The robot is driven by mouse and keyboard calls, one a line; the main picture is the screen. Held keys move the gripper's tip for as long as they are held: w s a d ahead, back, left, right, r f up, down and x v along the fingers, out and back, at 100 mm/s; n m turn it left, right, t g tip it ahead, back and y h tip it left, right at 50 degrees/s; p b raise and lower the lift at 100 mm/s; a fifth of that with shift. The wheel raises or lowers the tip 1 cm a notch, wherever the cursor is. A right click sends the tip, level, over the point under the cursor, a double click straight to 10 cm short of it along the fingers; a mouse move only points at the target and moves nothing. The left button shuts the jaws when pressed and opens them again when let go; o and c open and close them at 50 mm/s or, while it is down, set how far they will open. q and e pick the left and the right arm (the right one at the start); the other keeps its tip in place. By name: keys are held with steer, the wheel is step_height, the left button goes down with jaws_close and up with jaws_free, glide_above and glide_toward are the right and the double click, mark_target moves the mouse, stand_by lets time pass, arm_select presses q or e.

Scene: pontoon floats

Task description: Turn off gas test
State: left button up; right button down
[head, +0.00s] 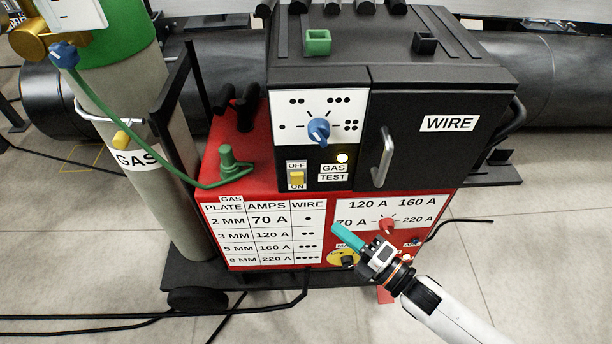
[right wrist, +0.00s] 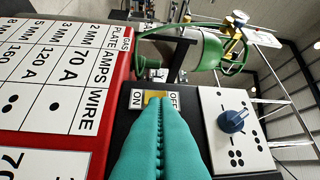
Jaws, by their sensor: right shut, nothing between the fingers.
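A switch (head: 297,178) with a yellow rocker sits on the black front of the welding machine, with OFF printed above it and ON below. It also shows in the right wrist view (right wrist: 156,95), partly behind my fingers. To its right, a pale, bright round lamp or button (head: 342,158) sits above the GAS TEST label (head: 333,172). My right gripper (head: 344,236) is shut and empty, its teal fingers in front of the red lower panel, below and right of the switch. In the right wrist view the fingertips (right wrist: 158,106) point toward the switch. My left gripper is not in view.
A blue knob (head: 318,130) is above the GAS TEST label. A black WIRE door (head: 430,140) with a handle is at right. A red knob (head: 387,225) and amps scale are on the red panel. The gas cylinder (head: 165,190) with a green hose stands left.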

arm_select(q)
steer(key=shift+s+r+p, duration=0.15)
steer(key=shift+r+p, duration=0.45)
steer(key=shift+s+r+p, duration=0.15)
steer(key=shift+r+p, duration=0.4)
arm_select(e)
glide_toward(295, 178)
steer(key=shift+x, duration=3.05)
steer(key=shift+s+f, duration=0.1)
steer(key=shift+s, duration=0.05)
steer(key=shift+w+r+p, duration=0.3)
steer(key=shift+r+p, duration=0.15)
steer(key=shift+p, duration=0.25)
steer(key=shift+f+b, duration=0.3)
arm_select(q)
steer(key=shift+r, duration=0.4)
arm_select(e)
steer(key=shift+s, duration=0.1)
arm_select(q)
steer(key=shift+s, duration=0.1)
